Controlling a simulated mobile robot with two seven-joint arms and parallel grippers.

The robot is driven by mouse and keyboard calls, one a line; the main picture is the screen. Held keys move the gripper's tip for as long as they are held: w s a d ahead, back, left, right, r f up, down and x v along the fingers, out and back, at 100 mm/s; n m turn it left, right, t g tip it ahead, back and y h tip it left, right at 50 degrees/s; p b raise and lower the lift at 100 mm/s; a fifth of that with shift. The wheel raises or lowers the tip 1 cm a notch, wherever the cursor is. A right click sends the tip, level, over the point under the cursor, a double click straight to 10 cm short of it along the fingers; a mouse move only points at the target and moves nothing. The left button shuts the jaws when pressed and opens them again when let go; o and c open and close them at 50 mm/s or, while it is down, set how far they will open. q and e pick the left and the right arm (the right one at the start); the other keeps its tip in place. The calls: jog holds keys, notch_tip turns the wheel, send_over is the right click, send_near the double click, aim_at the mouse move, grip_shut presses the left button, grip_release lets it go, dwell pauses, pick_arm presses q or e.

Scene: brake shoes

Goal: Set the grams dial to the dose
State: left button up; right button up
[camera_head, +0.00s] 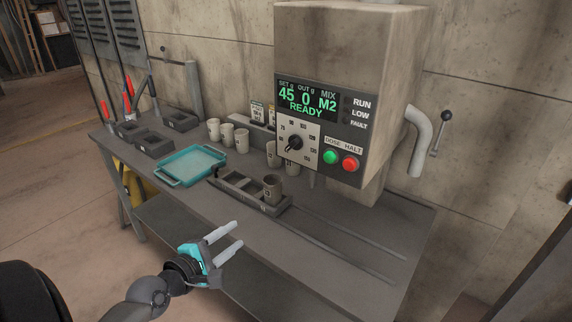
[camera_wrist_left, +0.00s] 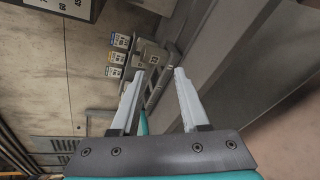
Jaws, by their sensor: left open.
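The grams dial (camera_head: 294,143) is a black knob on a pale numbered plate, on the front of the dosing machine (camera_head: 330,45). The display (camera_head: 306,100) above it reads SET g 45, OUT g 0, MIX M2 and READY. My left gripper (camera_head: 231,238) is open and empty, in front of the bench's near edge, below and left of the dial and well apart from it. Its two pale fingers (camera_wrist_left: 157,90) show spread in the left wrist view, with nothing between them. My right gripper is in neither view.
A green button (camera_head: 331,157) and a red button (camera_head: 350,163) sit right of the dial. Below stand a dark rack (camera_head: 236,187) holding a cup (camera_head: 271,189), more cups (camera_head: 228,134) and a teal tray (camera_head: 190,166). A crank handle (camera_head: 438,131) is at right. The bench's front right is clear.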

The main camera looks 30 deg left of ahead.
pick_arm(q)
jog(key=d+r+n+t+h+p, duration=0.1)
jog(key=d+r+n+t+h, duration=0.2)
jog(key=r, duration=1.4)
jog(key=y+p, duration=0.1)
jog(key=p, duration=0.1)
send_near(292, 145)
jog(key=w, duration=0.8)
jog(key=shift+d, duration=0.2)
grip_shut()
